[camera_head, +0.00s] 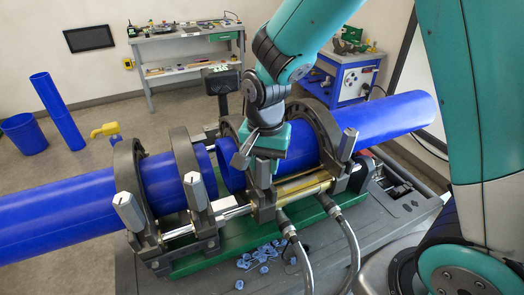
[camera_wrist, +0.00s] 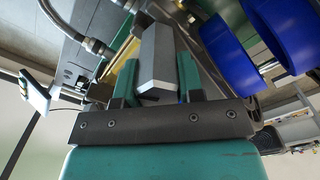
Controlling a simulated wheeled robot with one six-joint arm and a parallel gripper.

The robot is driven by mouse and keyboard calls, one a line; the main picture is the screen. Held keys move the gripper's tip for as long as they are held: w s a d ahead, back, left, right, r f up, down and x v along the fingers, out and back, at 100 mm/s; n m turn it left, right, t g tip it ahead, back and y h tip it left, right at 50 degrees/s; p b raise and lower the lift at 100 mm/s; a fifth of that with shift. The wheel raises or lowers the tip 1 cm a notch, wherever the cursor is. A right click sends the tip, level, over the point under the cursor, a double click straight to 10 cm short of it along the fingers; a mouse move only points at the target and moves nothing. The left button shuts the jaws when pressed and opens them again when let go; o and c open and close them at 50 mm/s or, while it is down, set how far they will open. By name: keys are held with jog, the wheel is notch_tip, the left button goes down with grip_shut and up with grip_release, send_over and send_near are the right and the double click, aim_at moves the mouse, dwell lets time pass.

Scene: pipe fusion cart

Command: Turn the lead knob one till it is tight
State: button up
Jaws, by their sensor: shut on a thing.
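Several grey faceted knobs stand on the clamps of the pipe fusion machine. Two are at the left (camera_head: 129,210) and left-middle (camera_head: 196,190), and another stands at the right (camera_head: 348,145). My gripper (camera_head: 255,155) is at the clamp between the left-middle and right knobs, pointing downward. In the wrist view its two green fingers (camera_wrist: 157,82) are shut on a grey knob (camera_wrist: 160,55), one on each side. The frames do not mark which knob is number one. In the head view my wrist and gripper hide most of the held knob, so its tightness cannot be seen.
Two blue pipes (camera_head: 60,215) (camera_head: 385,118) lie in the clamps, with a narrow gap between their ends. Two hoses (camera_head: 300,255) rise in front of the clamps. Small blue pieces (camera_head: 265,255) lie on the grey cart (camera_head: 215,272). A dark upright device (camera_head: 221,82) stands close behind the clamps.

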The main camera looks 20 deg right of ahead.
jog(key=shift+d+m, duration=0.1)
jog(key=shift+m, duration=0.4)
jog(key=m, duration=0.3)
jog(key=o, duration=1.7)
jog(key=shift+s+d, duration=0.1)
jog(key=shift+s, duration=0.05)
jog(key=shift+r+p, duration=0.15)
jog(key=shift+p, duration=0.15)
